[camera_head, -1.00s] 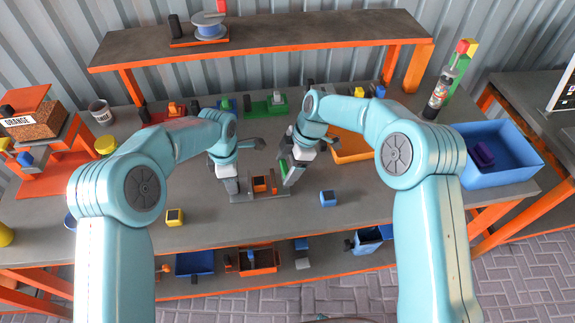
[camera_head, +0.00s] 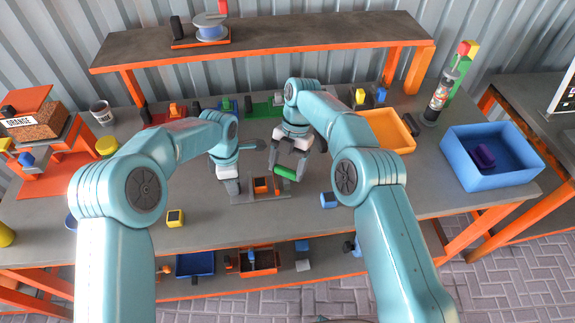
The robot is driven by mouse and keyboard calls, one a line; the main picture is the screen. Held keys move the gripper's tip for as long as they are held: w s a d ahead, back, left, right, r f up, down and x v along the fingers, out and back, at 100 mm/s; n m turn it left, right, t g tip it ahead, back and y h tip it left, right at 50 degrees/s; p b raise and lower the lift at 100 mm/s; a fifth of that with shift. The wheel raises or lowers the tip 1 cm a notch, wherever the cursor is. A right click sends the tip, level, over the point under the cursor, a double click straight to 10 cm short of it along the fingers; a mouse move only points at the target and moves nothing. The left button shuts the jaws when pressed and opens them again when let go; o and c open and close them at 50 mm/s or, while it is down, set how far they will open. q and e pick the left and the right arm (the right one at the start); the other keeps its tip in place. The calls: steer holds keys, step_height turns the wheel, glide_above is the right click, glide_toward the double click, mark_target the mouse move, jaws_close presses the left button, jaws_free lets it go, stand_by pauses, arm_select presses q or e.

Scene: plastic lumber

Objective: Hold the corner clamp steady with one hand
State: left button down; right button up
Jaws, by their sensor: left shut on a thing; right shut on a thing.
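The corner clamp is a grey plate (camera_head: 270,195) with an orange and black block (camera_head: 261,185) on it, in the middle of the table. My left gripper (camera_head: 233,188) is shut on the left end of the corner clamp, its fingertips partly hiding that end. My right gripper (camera_head: 289,170) is shut on a green piece (camera_head: 285,174), held tilted at the clamp's right side; I cannot tell whether it touches the clamp.
A blue cube (camera_head: 327,200) lies right of the clamp and a yellow cube (camera_head: 175,218) lies to its left. An orange tray (camera_head: 386,130) and a blue bin (camera_head: 490,158) stand to the right. A raised shelf (camera_head: 270,40) spans the back.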

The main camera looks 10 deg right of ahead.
arm_select(q)
steer(key=shift+d, duration=0.1)
arm_select(e)
steer(key=shift+a+n, duration=0.15)
steer(key=shift+n, duration=0.55)
steer(key=o, duration=1.1)
steer(key=shift+c, duration=0.2)
